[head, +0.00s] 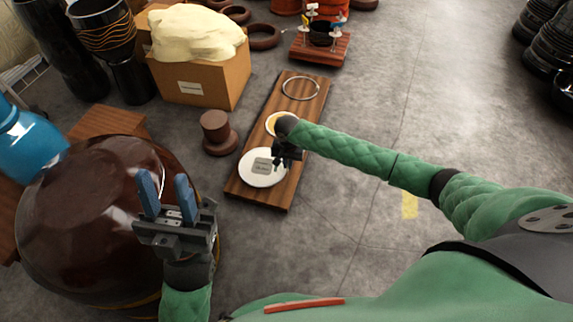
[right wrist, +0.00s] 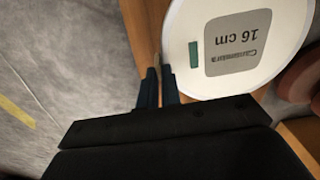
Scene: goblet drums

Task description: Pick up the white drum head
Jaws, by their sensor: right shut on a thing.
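The white drum head (head: 254,180) is a flat white disc with a grey label, at the near end of a wooden board (head: 247,197). In the right wrist view the drum head (right wrist: 240,85) fills the upper right, and its label reads "16 cm". My right gripper (head: 287,154) is at the disc's right edge. In the wrist view my right fingers (right wrist: 157,82) are shut on that edge, one finger partly over the disc. It is hard to tell whether the disc is raised. My left gripper (head: 167,195) is open and empty in front of a large brown drum.
The board also holds a metal ring (head: 300,88) and a white-rimmed yellowish disc (head: 272,122). The large brown drum (head: 85,225) and a blue one (head: 27,145) are at left. A cardboard box (head: 205,85) stands behind.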

